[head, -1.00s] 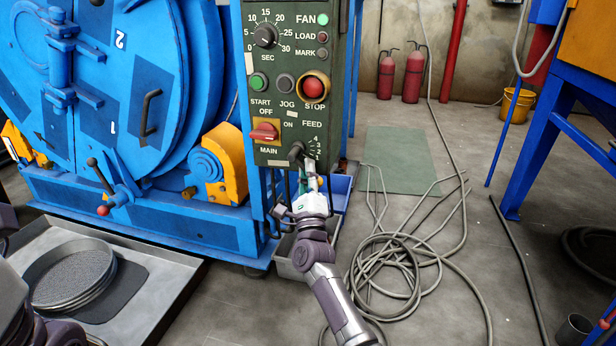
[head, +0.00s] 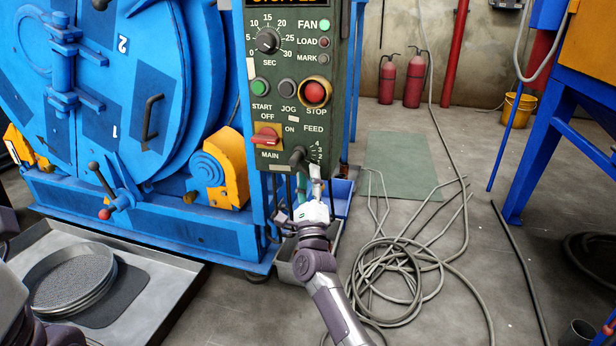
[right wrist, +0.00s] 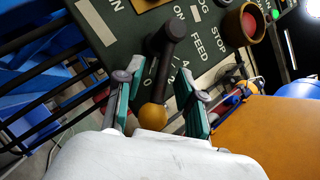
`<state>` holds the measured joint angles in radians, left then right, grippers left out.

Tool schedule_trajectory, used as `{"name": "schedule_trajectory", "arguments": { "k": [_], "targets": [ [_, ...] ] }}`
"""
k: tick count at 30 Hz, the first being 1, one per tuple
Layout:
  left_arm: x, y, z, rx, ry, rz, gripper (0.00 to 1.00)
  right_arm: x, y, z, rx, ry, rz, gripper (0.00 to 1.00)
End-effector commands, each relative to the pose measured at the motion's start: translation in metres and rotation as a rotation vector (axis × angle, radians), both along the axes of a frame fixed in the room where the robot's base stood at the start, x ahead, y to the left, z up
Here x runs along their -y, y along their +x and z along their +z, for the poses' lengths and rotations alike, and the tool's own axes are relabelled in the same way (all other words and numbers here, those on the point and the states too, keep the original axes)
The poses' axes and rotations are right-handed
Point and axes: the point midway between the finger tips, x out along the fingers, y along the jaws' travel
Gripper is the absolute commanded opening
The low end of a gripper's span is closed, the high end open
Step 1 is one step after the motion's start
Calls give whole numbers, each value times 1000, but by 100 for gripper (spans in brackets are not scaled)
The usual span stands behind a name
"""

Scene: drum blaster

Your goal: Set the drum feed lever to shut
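The feed lever (head: 298,156) is a dark handle under the word FEED on the green control panel (head: 282,104). In the right wrist view the lever (right wrist: 163,68) ends in a yellow ball knob (right wrist: 153,117). My right gripper (head: 315,188) is just below the lever, in front of the panel. In the right wrist view my right gripper (right wrist: 156,82) is open, with one finger on each side of the lever and knob. I see no clear contact. The numbered scale (head: 315,150) is partly hidden, so the exact setting is unclear. My left gripper is out of view.
The red main switch (head: 266,137) and red stop button (head: 315,92) sit close above the lever. A blue drum machine (head: 150,60) stands left. A tray (head: 160,290) with a round sieve (head: 70,275) is lower left. Coiled cable (head: 400,265) lies on the floor right.

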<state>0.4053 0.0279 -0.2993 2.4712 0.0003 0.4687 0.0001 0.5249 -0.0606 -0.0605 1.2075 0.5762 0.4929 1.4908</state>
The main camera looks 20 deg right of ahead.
Motion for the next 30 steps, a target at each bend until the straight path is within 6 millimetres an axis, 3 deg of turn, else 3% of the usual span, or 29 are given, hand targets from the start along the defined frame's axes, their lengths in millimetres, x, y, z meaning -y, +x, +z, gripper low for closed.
{"name": "schedule_trajectory", "arguments": {
  "k": [15, 21, 30],
  "targets": [
    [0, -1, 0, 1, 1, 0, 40, -20, -81, -53, -4, 1, 2, 38],
    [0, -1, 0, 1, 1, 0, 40, -23, -92, -60, -1, 1, 0, 38],
    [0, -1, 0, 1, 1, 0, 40, -23, -93, -60, -1, 1, 0, 38]
  ]
}}
